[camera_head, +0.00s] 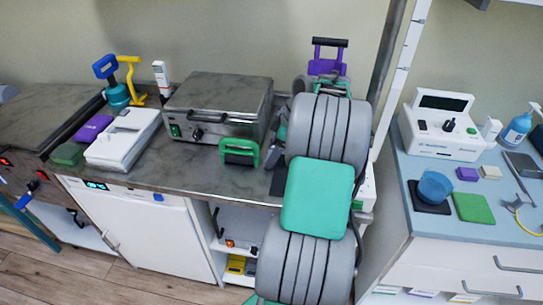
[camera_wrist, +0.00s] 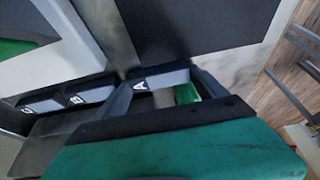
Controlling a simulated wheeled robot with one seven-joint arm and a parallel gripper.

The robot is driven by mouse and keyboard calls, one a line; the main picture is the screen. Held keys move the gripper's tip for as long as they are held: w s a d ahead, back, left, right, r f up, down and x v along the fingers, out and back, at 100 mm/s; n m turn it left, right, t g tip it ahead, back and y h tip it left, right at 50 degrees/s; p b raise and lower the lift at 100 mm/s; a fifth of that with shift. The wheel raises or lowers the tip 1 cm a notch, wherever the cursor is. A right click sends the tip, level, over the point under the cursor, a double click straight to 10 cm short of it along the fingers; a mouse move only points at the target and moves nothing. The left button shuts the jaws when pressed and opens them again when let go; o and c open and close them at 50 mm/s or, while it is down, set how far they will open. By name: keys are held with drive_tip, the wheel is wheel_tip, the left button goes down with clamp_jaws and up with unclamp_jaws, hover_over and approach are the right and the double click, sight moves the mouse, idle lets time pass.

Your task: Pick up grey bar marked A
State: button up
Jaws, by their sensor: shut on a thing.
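In the wrist view, my gripper (camera_wrist: 162,92) is shut on the grey bar marked A (camera_wrist: 166,78), with a dark finger on either side of it. The letter A shows white on dark at the bar's left end. Two similar grey pieces, marked B (camera_wrist: 94,95) and apparently C (camera_wrist: 44,106), lie in a row to its left. My gripper's teal and black body fills the bottom of this view. In the head view, my grey and teal arm stands in front of the counter and hides the bar and most of my gripper.
A metal box (camera_head: 216,103) stands on the dark counter, with a green-framed black handle (camera_head: 239,152) in front. A white device (camera_head: 124,136) and a purple block (camera_head: 93,128) lie left. A purple black-handled thing (camera_head: 327,66) stands behind my arm. A blue-topped cabinet (camera_head: 405,163) stands right.

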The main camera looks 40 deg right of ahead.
drive_tip(key=shift+c, duration=1.3)
drive_tip(key=shift+r, duration=0.1)
